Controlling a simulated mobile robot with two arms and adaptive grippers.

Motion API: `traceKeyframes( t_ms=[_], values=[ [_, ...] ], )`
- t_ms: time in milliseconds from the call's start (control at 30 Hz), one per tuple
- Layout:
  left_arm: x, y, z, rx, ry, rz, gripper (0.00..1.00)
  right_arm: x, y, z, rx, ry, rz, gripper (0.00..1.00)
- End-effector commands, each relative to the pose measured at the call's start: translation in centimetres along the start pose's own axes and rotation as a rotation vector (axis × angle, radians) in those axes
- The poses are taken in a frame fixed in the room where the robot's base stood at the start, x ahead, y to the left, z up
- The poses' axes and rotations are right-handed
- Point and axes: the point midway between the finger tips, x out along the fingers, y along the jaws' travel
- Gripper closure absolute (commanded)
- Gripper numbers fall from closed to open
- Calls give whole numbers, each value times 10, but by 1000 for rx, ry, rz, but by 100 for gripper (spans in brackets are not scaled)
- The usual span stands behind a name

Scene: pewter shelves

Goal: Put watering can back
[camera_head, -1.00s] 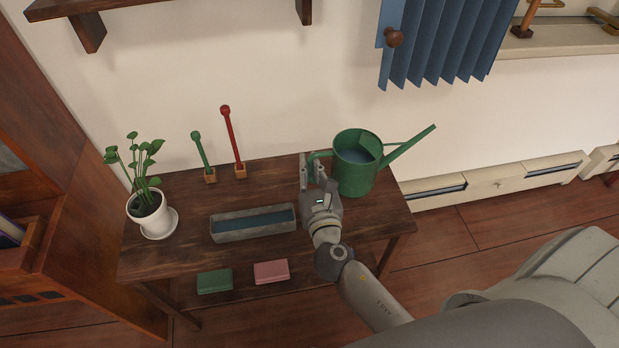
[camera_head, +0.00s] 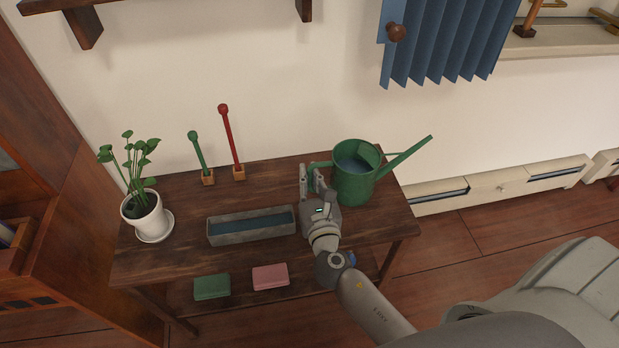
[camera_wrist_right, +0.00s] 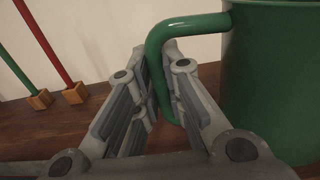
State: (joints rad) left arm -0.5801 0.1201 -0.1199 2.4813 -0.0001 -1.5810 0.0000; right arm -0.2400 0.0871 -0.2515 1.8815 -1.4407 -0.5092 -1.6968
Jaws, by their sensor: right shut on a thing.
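The green watering can (camera_head: 354,178) is at the right end of the dark wooden table (camera_head: 180,262), upright, with its spout pointing right and up. Bluish water shows inside it. My right gripper (camera_head: 313,178) is at the can's left side, shut on its handle. In the right wrist view, the fingers (camera_wrist_right: 160,95) close around the green handle (camera_wrist_right: 158,62), and the can's body (camera_wrist_right: 270,85) fills the right side. I cannot tell whether the can's base touches the table. My left gripper is not in view.
A grey trough (camera_head: 252,236) lies left of my gripper. A potted plant (camera_head: 150,215) stands at the table's left end. Green (camera_head: 197,150) and red (camera_head: 230,140) sticks stand in small blocks at the back. Green (camera_head: 211,287) and pink (camera_head: 270,277) boxes sit on the lower shelf.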

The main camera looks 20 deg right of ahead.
Motion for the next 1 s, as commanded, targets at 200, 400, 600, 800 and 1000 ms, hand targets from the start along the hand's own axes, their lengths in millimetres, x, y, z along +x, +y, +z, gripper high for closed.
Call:
traceKeyframes(
  t_ms=[200, 400, 600, 800, 1000],
  values=[
    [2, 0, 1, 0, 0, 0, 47, 0, 0, -3, 0, 0, 0, 87],
    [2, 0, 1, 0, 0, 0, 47, 0, 0, -2, 0, 0, 0, 68],
    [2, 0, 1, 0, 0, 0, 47, 0, 0, -2, 0, 0, 0, 68],
    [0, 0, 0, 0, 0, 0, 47, -6, 0, -1, -1, 2, 1, 68],
    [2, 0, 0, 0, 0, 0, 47, -40, 0, -2, -1, 4, 1, 68]
  ],
)
